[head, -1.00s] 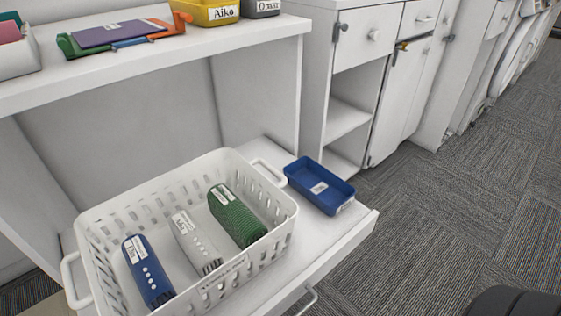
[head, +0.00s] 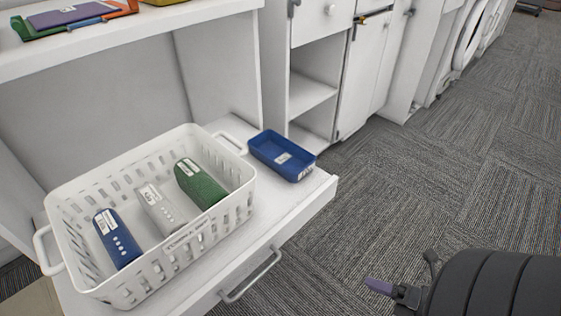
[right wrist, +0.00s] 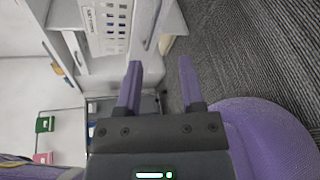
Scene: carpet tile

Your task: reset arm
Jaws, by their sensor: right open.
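My right gripper (head: 393,291) is at the lower right of the head view, over the carpet and to the right of the white unit's pulled-out shelf. In the right wrist view its two purple fingers (right wrist: 160,88) stand apart with nothing between them. My left gripper is not in view. The white basket (head: 180,245) sits on the shelf and holds a blue case (head: 117,240), a grey-white case (head: 158,208) and a green case (head: 200,184).
A blue tray (head: 283,156) lies on the shelf (head: 297,199) right of the basket. The shelf front has a handle (head: 250,277). White cabinets (head: 320,60) stand behind. An upper shelf (head: 120,42) carries a purple and green item (head: 72,15). The grey carpet (head: 440,170) at right is clear.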

